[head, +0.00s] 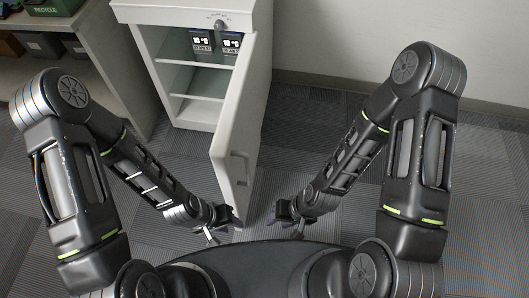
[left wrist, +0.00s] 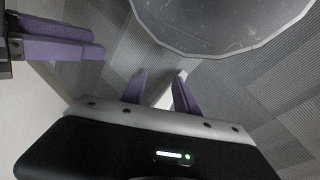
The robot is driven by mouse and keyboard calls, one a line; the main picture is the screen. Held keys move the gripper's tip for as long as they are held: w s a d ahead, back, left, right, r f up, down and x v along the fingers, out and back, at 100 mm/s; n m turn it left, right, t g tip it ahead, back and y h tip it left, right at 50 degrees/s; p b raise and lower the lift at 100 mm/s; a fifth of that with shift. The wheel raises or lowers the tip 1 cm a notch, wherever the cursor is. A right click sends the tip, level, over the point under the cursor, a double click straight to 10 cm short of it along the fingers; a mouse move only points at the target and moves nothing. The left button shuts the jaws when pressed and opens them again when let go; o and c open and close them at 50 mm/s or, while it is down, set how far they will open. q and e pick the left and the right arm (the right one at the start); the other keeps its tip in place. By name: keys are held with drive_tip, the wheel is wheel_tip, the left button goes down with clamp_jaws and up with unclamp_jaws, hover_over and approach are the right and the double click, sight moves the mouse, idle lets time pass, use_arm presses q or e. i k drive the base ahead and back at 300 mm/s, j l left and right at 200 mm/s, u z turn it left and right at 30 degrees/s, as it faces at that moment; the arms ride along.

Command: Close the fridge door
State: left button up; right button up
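The white fridge (head: 184,14) stands open at the top of the head view. Its door (head: 243,95) is swung wide towards me, with a handle (head: 238,167) near its free edge. My left gripper (head: 222,232) is low by the door's near bottom end, and whether it touches the door is unclear. In the left wrist view its purple fingers (left wrist: 160,92) are apart, with a pale sliver between them. My right gripper (head: 285,226) is to the right of the door, apart from it. Its fingers look spread in the head view and overlap in the left wrist view.
Two dark boxes (head: 230,43) with displays stand on an upper fridge shelf. A shelf unit (head: 104,72) with a green recycle bin (head: 52,7) and dark bins is on the left. Carpeted floor (head: 305,118) is free to the right of the door, up to the wall.

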sight(234, 152)
drive_tip(key=z, duration=1.5)
drive_tip(key=k+j+z, duration=0.25)
drive_tip(key=j, duration=0.25)
drive_tip(key=k, duration=0.05)
